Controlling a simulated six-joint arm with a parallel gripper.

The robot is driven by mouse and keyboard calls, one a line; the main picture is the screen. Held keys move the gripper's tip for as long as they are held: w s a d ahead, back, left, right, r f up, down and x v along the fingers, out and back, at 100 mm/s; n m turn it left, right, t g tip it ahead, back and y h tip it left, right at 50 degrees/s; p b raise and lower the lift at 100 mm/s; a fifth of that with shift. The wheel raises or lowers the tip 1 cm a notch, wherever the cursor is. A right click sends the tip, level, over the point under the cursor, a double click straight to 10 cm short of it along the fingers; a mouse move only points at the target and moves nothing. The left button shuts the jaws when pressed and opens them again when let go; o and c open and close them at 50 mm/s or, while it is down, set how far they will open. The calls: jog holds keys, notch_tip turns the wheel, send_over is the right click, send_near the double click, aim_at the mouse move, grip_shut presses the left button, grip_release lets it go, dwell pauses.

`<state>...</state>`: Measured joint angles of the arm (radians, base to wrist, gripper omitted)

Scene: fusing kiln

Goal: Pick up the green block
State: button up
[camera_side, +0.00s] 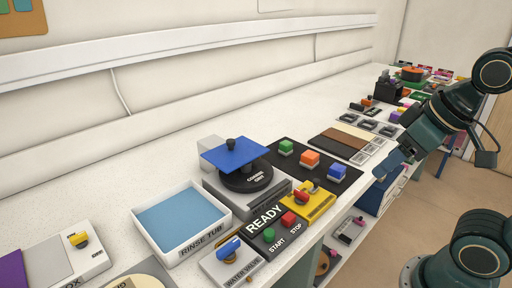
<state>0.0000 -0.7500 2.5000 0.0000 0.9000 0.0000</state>
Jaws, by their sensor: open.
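The green block (286,147) sits near the back left of a black mat (318,184), behind the round dark plate. An orange block (310,159) and a blue block (338,170) sit in a row to its right on the same mat. My gripper (382,172) is off to the right of the mat, past the blue block and near the bench's front edge. It is open and apart from the green block, and nothing shows between its fingers. Its fingers are small and dark in this view.
Left of the mat, a blue plate (235,153) with a black knob covers part of a round dark base. A yellow box (308,207) with a red control, a READY panel (264,219) and a rinse tub (222,212) stand nearer the front. Brown and cream strips (338,145) lie behind the mat.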

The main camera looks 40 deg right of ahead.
jog(key=w+d+r+n+g, duration=0.15)
jog(key=w+r+n, duration=0.3)
jog(key=w, duration=0.45)
jog(key=n+g, duration=0.4)
jog(key=n, duration=0.9)
send_over(285, 143)
notch_tip(285, 143, down, 11)
jog(key=shift+f, duration=0.15)
jog(key=shift+a+f, duration=0.1)
jog(key=shift+f, duration=4.2)
